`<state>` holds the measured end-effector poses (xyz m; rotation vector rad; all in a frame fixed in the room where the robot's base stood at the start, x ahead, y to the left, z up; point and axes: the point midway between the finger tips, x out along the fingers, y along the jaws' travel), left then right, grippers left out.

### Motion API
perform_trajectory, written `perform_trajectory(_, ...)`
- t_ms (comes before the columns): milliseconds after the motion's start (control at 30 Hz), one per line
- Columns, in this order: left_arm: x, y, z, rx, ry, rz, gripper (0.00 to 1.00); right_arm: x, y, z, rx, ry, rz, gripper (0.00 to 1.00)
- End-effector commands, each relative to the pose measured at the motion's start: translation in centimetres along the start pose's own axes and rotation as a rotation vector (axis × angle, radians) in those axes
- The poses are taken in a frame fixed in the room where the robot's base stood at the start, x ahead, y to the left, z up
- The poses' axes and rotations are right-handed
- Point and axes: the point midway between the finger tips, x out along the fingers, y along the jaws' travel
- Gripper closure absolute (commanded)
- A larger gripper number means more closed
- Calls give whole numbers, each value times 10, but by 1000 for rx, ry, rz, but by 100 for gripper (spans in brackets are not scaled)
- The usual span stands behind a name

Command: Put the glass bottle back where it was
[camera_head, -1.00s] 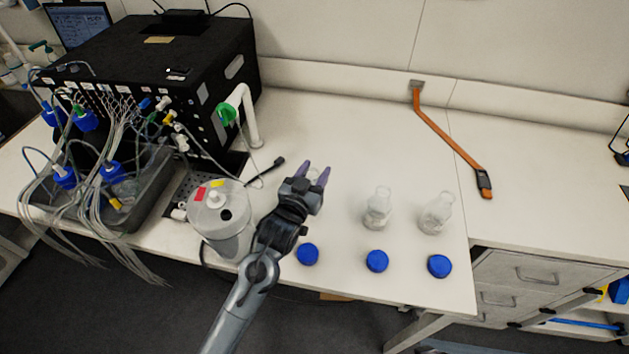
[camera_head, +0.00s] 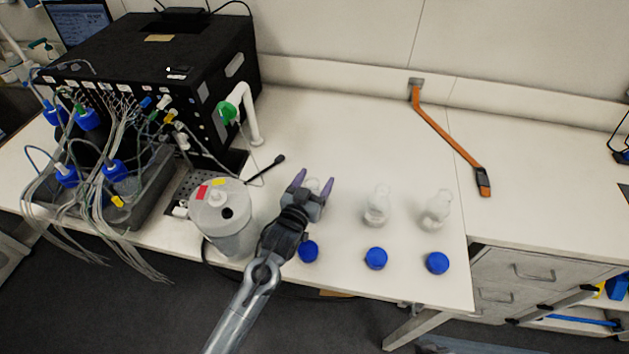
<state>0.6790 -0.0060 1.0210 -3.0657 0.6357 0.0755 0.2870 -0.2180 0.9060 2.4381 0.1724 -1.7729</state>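A clear glass bottle (camera_head: 313,185) shows only faintly between the fingers of my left gripper (camera_head: 313,182), and the gripper hides most of it. The fingers are spread, with space between their purple tips. I cannot tell whether they touch the glass. Two more clear glass bottles stand uncapped on the white bench to the right, a middle bottle (camera_head: 377,207) and a right bottle (camera_head: 436,210). Three blue caps lie in front, a left cap (camera_head: 308,251), a middle cap (camera_head: 376,258) and a right cap (camera_head: 437,263). My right gripper is out of view.
A white cylindrical container (camera_head: 228,236) stands close to the left of my arm. A black instrument (camera_head: 150,60) with many tubes fills the left of the bench (camera_head: 360,150). The bench behind the bottles is clear.

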Motion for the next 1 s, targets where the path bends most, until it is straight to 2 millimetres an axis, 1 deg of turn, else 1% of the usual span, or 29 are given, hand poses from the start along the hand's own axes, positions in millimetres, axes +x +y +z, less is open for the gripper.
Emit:
perform_trajectory(267, 0, 0, -1, 0, 0, 0, 27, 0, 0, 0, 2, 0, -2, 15)
perform_trajectory(367, 0, 0, -5, 0, 0, 0, 27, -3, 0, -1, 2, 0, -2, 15)
perform_trajectory(467, -7, 0, -2, -1, 0, 0, 27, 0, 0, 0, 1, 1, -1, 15)
perform_trajectory(567, -18, 0, -1, -1, 0, 0, 27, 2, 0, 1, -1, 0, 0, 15)
perform_trajectory(667, -34, 0, -1, 0, -1, 0, 27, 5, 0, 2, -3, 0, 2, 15)
perform_trajectory(900, -77, 0, 0, 0, -1, -1, 27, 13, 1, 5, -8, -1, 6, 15)
perform_trajectory(1000, -92, 0, -2, 0, 0, 0, 27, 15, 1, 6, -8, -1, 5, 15)
